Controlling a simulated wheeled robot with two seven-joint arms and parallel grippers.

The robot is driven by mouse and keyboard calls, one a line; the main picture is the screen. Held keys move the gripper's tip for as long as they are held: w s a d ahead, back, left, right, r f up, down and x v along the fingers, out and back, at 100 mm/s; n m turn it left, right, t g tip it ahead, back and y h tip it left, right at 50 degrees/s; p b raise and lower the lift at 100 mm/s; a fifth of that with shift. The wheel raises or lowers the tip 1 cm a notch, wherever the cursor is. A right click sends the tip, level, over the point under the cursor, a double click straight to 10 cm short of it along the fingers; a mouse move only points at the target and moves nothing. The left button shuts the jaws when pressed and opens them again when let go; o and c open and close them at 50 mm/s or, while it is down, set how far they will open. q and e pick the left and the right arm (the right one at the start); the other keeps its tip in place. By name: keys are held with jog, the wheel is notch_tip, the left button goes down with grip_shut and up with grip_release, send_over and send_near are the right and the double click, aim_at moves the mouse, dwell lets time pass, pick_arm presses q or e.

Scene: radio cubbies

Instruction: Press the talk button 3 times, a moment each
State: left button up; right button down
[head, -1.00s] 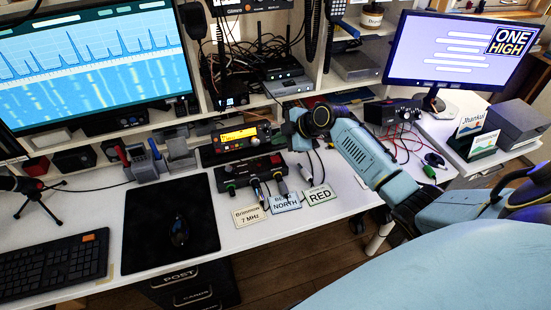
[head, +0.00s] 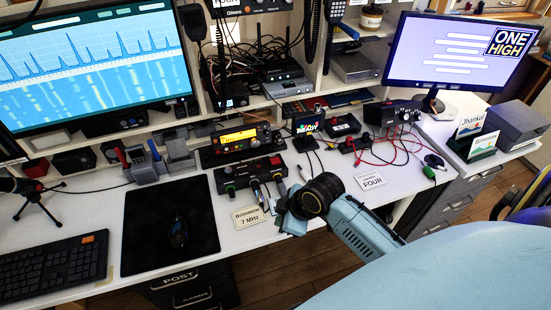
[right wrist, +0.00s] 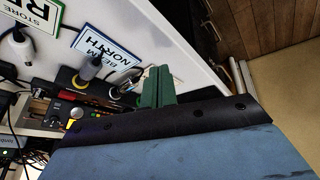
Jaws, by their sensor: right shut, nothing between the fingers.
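I cannot tell for certain which control is the talk button. A black radio (head: 236,140) with a lit orange display stands on the desk. In front of it is a low control box (head: 248,173) with red and green parts and several cables. My right gripper (head: 281,212) is over the front edge of the desk, right of the Brimmon 7 MHz card (head: 249,216). Its green fingers (right wrist: 157,86) are shut and empty in the right wrist view, near the Beam North card (right wrist: 105,50). My left gripper is not in view.
A READY display (head: 308,124) and a small black box (head: 342,125) stand behind the gripper. Red cables (head: 385,152) lie on the desk to the right, by the Four card (head: 371,181).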

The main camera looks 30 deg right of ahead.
jog(key=s+f+m+g+h, duration=0.1)
jog(key=s+f+m, duration=0.2)
jog(key=s+f, duration=0.65)
jog(key=s+f+m+g+h, duration=0.1)
jog(key=s+f+m, duration=0.3)
jog(key=f, duration=1)
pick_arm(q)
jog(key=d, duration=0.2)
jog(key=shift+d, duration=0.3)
pick_arm(e)
jog(key=s+f+g, duration=0.1)
jog(key=s+f, duration=0.4)
jog(key=s, duration=0.5)
jog(key=s+d+f, duration=0.1)
jog(key=s+f, duration=0.4)
jog(key=s, duration=0.4)
jog(key=shift+s+f+g+h, duration=0.15)
jog(key=shift+s+g+h, duration=0.15)
jog(key=shift+s+g, duration=0.1)
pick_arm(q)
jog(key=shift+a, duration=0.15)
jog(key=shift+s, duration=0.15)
pick_arm(e)
jog(key=shift+w, duration=0.2)
